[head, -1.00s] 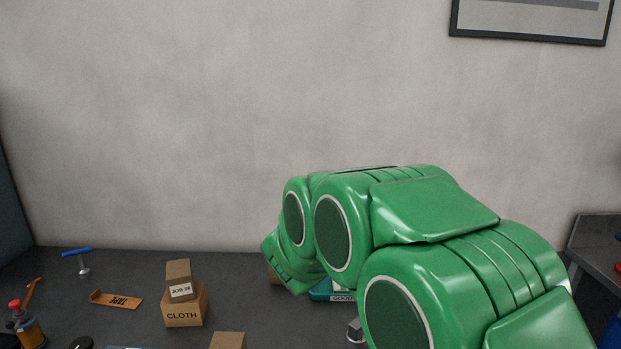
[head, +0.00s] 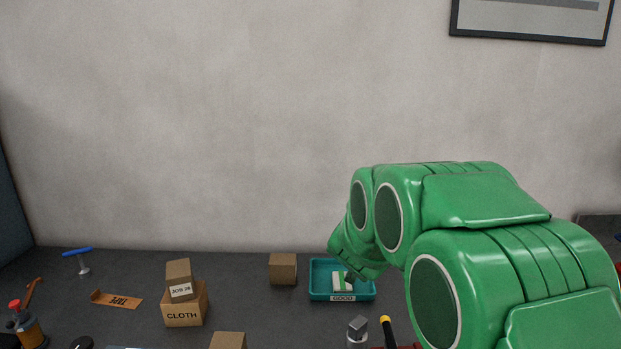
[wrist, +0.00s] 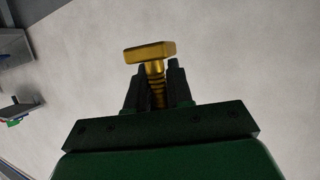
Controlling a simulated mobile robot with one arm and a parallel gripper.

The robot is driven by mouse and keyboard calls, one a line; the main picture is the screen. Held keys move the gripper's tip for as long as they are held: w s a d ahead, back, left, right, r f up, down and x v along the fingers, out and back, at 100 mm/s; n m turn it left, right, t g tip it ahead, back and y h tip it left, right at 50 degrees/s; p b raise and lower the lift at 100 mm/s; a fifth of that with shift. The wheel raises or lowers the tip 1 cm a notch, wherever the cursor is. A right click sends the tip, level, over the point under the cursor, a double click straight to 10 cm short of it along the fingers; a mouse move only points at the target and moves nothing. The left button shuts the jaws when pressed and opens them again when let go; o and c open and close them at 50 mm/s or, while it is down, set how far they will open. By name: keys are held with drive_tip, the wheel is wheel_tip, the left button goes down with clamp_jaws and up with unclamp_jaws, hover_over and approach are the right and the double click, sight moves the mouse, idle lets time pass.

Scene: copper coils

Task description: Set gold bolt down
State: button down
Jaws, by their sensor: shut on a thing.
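The gold bolt (wrist: 150,52) shows in the wrist view, with its flat head beyond the fingertips and its threaded shank between them. My gripper (wrist: 157,84) is shut on the bolt's shank. Behind the bolt in the wrist view there is only pale wall or floor, with no surface touching it. In the head view the gripper and the bolt are hidden; only my green arm shows at the right.
A teal tray marked GOOD (head: 342,297) holds a small white and green item. A plain box (head: 283,268) stands to its left. The CLOTH box (head: 184,308) carries a smaller box (head: 179,274). Dark tabletop (head: 235,290) lies clear between the boxes.

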drive_tip(key=shift+f, duration=0.1)
idle(0.3)
drive_tip(key=w+a+r+n+g+y, duration=0.1)
drive_tip(key=w+a+n+y, duration=0.3)
drive_tip(key=a, duration=0.8)
drive_tip(key=w+a+n+y, duration=0.1)
drive_tip(key=a+n+y, duration=0.45)
drive_tip(key=a, duration=0.55)
drive_tip(key=s+a+f+n+g+y, duration=0.4)
drive_tip(key=s+a+f, duration=0.2)
drive_tip(key=s+a, duration=0.3)
drive_tip(key=s+a+f+n+g+y, duration=0.45)
drive_tip(key=s+a+f, duration=0.2)
drive_tip(key=a, duration=0.35)
drive_tip(key=shift+h, duration=0.4)
drive_tip(key=shift+f, duration=4.95)
drive_tip(key=shift+f, duration=0.6)
